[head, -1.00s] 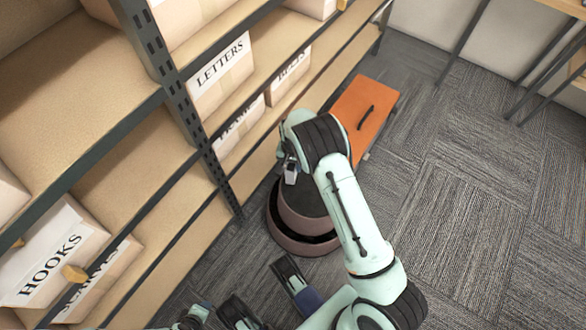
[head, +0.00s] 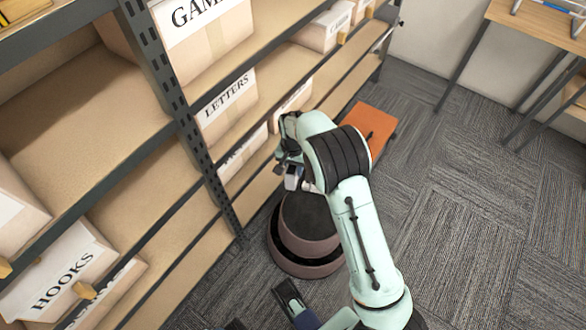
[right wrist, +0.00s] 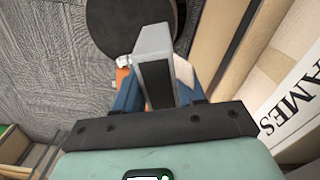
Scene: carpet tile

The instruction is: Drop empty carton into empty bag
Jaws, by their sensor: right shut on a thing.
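My right gripper (head: 288,165) is out beside the shelf in the head view, partly hidden by its own wrist. In the right wrist view its blue fingers (right wrist: 158,88) are shut on a small grey-white carton (right wrist: 152,42) with a dark side face. Only a small pale bit of the carton (head: 292,182) shows in the head view. My left gripper (head: 262,308) is at the bottom edge of the head view, cut off, with its dark fingers apart and nothing seen between them. I cannot make out a bag in either view.
A shelf rack with a dark metal post (head: 190,130) fills the left, holding boxes such as LETTERS (head: 228,103) and HOOKS (head: 62,275). An orange thing with a dark handle (head: 372,128) stands behind my right arm. A desk (head: 535,22) is at upper right. Carpet on the right is clear.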

